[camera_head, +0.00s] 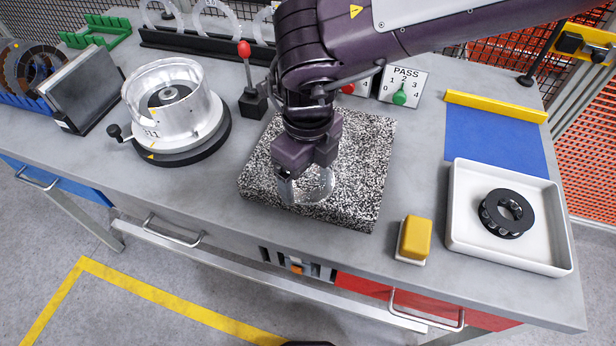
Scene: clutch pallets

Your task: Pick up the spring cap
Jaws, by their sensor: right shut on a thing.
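My right gripper (306,186) reaches down over the speckled granite block (362,165) from the upper right. It is shut on a silver ring-shaped part (318,190) at the front of the block. The fingers and wrist hide some of this ring, and I cannot tell whether it touches the block. A black ring-shaped part (491,212) with small silvery pieces around it lies in the white tray (459,244) at the right. I cannot tell for sure which of these two is the spring cap. My left gripper is not in view.
A silver drum (173,110) on a dark round base stands at the left. A red-knobbed lever (246,70) is close behind the granite block. The blue mat (490,140) is clear.

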